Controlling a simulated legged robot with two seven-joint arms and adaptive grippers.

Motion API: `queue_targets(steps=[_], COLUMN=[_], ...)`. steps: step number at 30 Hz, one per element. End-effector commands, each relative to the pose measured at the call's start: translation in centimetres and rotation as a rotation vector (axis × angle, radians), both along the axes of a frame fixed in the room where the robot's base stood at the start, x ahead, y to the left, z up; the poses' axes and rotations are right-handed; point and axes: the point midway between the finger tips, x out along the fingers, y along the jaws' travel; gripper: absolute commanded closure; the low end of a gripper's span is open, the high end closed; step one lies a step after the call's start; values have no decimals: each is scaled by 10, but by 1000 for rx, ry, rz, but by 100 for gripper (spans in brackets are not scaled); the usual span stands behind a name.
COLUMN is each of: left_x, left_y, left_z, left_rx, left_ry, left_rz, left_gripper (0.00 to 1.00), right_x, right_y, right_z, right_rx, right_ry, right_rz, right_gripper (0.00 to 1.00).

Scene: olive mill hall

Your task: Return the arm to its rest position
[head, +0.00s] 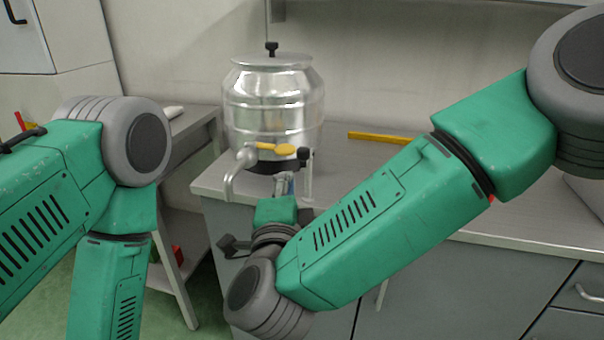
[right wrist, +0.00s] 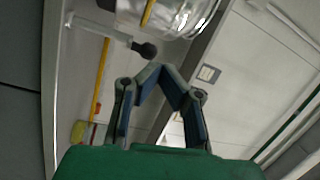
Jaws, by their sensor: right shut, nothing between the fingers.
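My right arm (head: 365,230) comes in from the right and bends at the wrist toward the steel tank. Its green links hide part of the counter front. My right gripper (head: 284,184) is just below the tank's tap and is partly hidden by the wrist. In the right wrist view its fingertips (right wrist: 160,72) meet with nothing between them. My left arm (head: 112,220) is bent at the left, its forearm pointing down out of the picture. My left gripper is out of view.
A lower side table (head: 190,145) stands left.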

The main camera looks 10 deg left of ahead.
Motion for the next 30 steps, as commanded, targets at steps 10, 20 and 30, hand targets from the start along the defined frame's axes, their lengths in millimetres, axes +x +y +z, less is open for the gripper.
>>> queue_targets(steps=[10,20,30], left_x=[0,0,0], left_y=[-1,0,0], left_z=[0,0,0], left_rx=[-1,-1,-1], left_ry=[0,0,0], left_rz=[-1,-1,-1], left_gripper=[60,60,60], right_x=[0,-14,-122], right_y=[-5,-53,-212], right_z=[0,-137,-315], right_rx=[3,-418,-964], right_ry=[1,214,676], right_rz=[-2,201,562], right_gripper=[100,100,100])
